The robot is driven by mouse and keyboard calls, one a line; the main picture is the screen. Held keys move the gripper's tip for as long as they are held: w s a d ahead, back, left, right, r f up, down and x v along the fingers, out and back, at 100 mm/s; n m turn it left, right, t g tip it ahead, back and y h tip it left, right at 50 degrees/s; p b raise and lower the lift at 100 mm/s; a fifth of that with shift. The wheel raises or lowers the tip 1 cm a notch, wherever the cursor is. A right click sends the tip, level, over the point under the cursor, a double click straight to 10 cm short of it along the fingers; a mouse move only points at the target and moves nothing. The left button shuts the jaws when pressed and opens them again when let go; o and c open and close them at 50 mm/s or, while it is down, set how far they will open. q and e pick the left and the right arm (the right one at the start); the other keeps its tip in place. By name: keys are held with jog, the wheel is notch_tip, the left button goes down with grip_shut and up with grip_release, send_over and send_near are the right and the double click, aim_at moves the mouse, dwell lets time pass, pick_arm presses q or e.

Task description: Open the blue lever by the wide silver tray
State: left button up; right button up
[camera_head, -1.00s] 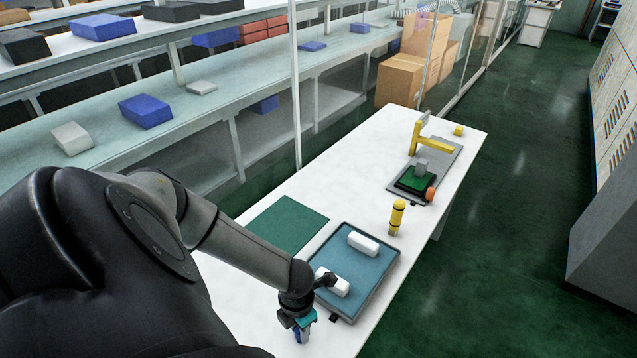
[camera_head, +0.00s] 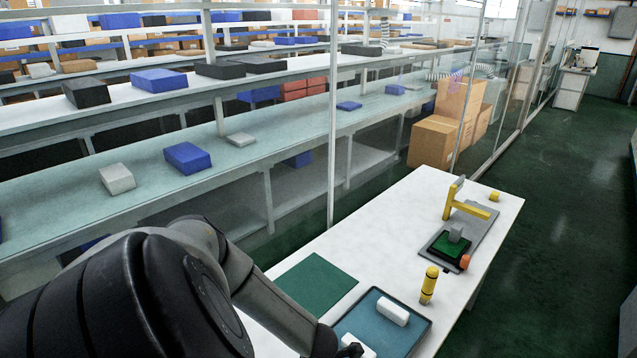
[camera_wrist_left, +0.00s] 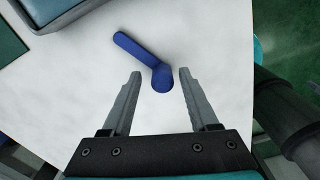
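The blue lever (camera_wrist_left: 140,52) shows in the left wrist view as a bent dark-blue bar with a round hub. It lies over the white table top. My left gripper (camera_wrist_left: 159,74) is open, with its fingertips on either side of the hub and gaps between. A grey edge of the tray (camera_wrist_left: 62,12) shows at the upper left there. In the head view the grey-rimmed tray (camera_head: 408,335) with a blue-teal floor is cut off at the bottom edge. It holds white blocks. The lever and my left gripper are outside the head view. My right gripper is not seen.
Shelving (camera_head: 280,140) stands behind. Open floor (camera_head: 560,190) lies to the right.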

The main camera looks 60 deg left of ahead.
pick_arm(q)
notch_tip(320, 180, up, 15)
jog(key=p, duration=0.2)
jog(key=shift+r, duration=0.15)
dwell(0.4)
jog(key=shift+d, duration=0.1)
dwell(0.5)
